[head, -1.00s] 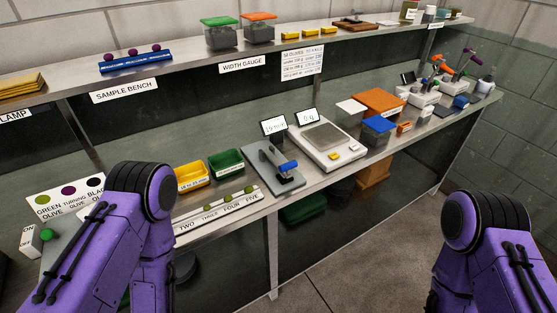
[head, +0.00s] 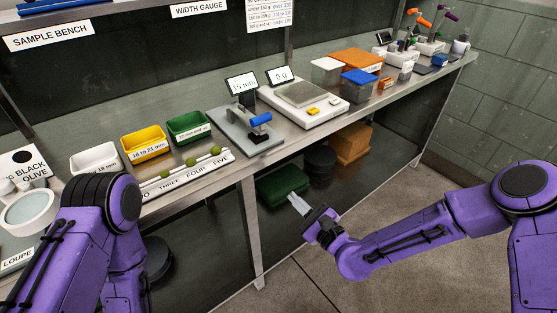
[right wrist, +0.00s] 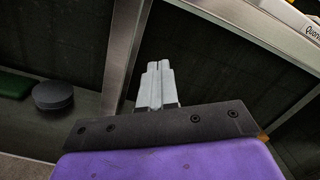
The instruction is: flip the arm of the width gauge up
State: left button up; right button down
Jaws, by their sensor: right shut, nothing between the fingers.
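The width gauge (head: 233,133) is a grey plate on the bench with a small display (head: 241,86) behind it. Its arm has a blue handle (head: 261,119) and lies low over the plate. My right gripper (head: 295,200) is in front of the bench, below the bench top and below the gauge, apart from it. Its fingers also show in the right wrist view (right wrist: 158,68), pressed together with nothing between them. My left arm comes in at the lower left; its gripper is not in view.
A scale (head: 305,100) stands right of the gauge. A green tray (head: 188,128), a yellow tray (head: 144,143) and a strip with olives (head: 186,174) are to its left. The bench's front edge lies between my right gripper and the gauge. The floor in front is clear.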

pick_arm(q)
notch_tip(320, 180, down, 4)
jog(key=shift+f+b, duration=0.2)
jog(key=shift+b, duration=0.95)
pick_arm(e)
jog(key=w+d+r+m+t+y, duration=0.1)
jog(key=r+y, duration=0.4)
jog(key=r, duration=0.5)
jog(key=shift+w+d+m+t+y, duration=0.35)
jog(key=shift+w+t, duration=0.25)
jog(key=shift+w, duration=0.55)
jog(key=shift+a+r, duration=0.1)
jog(key=p+x, duration=0.1)
jog(key=x, duration=0.9)
jog(key=shift+p, duration=0.4)
pick_arm(q)
jog(key=shift+r, duration=0.9)
